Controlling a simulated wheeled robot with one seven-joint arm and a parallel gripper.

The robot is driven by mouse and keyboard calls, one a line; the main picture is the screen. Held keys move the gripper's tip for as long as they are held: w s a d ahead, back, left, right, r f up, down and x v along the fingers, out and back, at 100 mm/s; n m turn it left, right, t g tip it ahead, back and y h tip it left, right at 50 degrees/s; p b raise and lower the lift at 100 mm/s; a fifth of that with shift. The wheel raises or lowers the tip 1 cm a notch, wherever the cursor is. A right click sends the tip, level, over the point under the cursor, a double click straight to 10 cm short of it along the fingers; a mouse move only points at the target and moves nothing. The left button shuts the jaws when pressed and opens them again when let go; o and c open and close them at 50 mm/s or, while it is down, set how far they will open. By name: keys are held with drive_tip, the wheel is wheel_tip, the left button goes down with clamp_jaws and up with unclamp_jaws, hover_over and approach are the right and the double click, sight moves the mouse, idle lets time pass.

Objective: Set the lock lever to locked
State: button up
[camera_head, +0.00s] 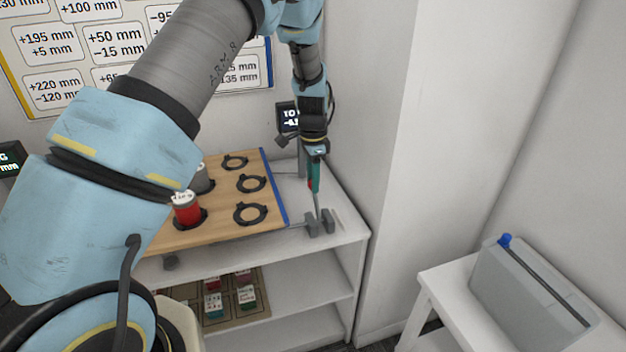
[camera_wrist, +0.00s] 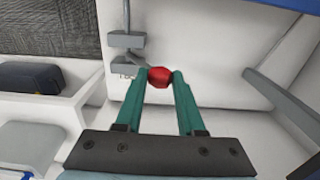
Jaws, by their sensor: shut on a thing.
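The lock lever's red knob (camera_wrist: 159,77) sits between the two green fingertips of my gripper (camera_wrist: 159,76) in the wrist view. The fingers are shut on it. In the head view my gripper (camera_head: 314,172) points down at the right end of the shelf top. A thin grey lever stem (camera_head: 318,204) shows below it, and the red knob is mostly hidden by a finger. Two grey blocks (camera_head: 320,223) stand at the stem's foot, and they also show in the wrist view (camera_wrist: 126,40). Any lock marking is too small to read.
A wooden board (camera_head: 225,218) with black rings and a blue edge lies left of the lever, holding a red canister (camera_head: 186,208) and a grey one. A wall rises right of the shelf (camera_head: 345,235). A grey case (camera_head: 530,295) stands on a white table at right.

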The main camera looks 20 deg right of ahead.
clamp_jaws()
idle(0.8)
